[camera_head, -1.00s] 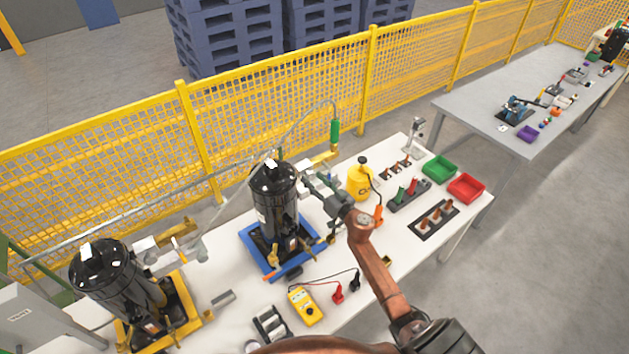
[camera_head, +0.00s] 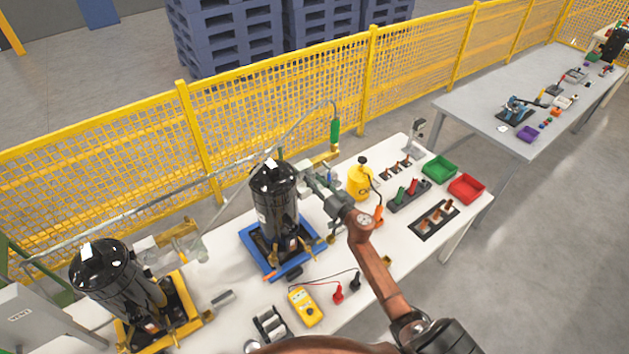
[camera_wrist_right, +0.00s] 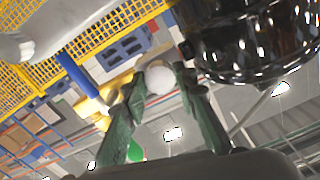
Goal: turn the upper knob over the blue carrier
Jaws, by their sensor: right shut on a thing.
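The blue carrier (camera_head: 254,252) stands on the white table and holds a tall black compressor (camera_head: 277,210). My right gripper (camera_head: 312,176) is at the upper right side of this compressor, reaching in from the right. In the right wrist view, a pale round knob (camera_wrist_right: 160,78) sits between the two green fingertips of my right gripper (camera_wrist_right: 158,88), which are shut on it. The black compressor (camera_wrist_right: 250,40) also fills the upper right of that view, close to the fingers. In the head view the knob is hidden by the gripper. My left gripper is not in view.
A second black compressor (camera_head: 112,280) on a yellow carrier (camera_head: 190,312) stands at the left. A yellow bottle (camera_head: 360,182), a yellow meter (camera_head: 305,307), a green bin (camera_head: 439,168) and a red bin (camera_head: 466,188) are on the table. A yellow mesh fence (camera_head: 290,110) runs behind.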

